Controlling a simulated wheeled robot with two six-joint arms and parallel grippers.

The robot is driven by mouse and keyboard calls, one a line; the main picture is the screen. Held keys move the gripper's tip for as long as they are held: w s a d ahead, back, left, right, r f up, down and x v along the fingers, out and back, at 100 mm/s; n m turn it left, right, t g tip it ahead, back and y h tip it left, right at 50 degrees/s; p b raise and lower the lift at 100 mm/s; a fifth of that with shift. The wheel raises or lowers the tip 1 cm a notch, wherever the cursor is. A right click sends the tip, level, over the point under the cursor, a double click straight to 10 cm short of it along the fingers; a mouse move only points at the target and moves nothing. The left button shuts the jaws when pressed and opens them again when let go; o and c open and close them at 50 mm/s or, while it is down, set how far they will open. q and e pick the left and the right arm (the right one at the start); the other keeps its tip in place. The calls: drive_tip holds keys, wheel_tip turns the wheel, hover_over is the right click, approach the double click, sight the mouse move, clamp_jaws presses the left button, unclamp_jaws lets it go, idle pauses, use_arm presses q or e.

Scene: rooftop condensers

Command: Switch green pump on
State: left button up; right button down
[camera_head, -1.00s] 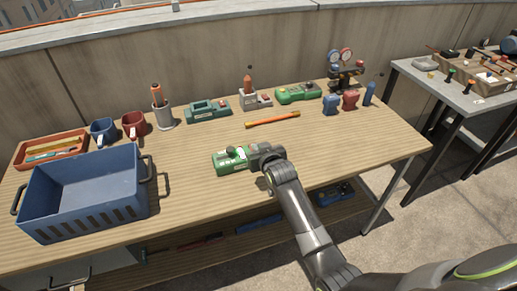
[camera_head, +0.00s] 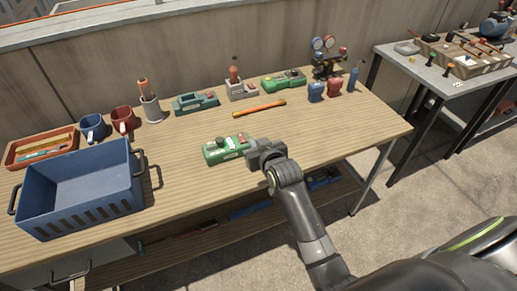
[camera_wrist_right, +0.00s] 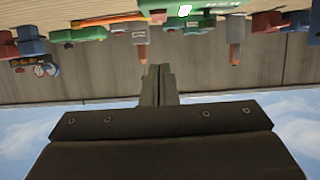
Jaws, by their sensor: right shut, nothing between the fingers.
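The green pump (camera_head: 213,154), a small green box with a white label and small controls on top, lies on the wooden table near its middle. My right gripper (camera_head: 252,150) is at the pump's right end, close to it; I cannot tell if they touch. In the right wrist view the picture is upside down; the shut, empty fingers (camera_wrist_right: 158,72) show there, with part of the pump (camera_wrist_right: 222,5) at the top edge. A bright white spot with a green rim shows on the pump. My left gripper is not in view.
A blue crate (camera_head: 80,216) stands at left. Along the back are a teal device (camera_head: 190,106), another green device (camera_head: 279,84), an orange stick (camera_head: 258,109), mugs and a gauge set (camera_head: 326,58). A second table (camera_head: 440,75) stands at right. The wood around the pump is clear.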

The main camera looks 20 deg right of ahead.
drive_tip(key=shift+f+v, duration=0.25)
drive_tip(key=shift+v, duration=0.85)
drive_tip(key=shift+s, duration=0.1)
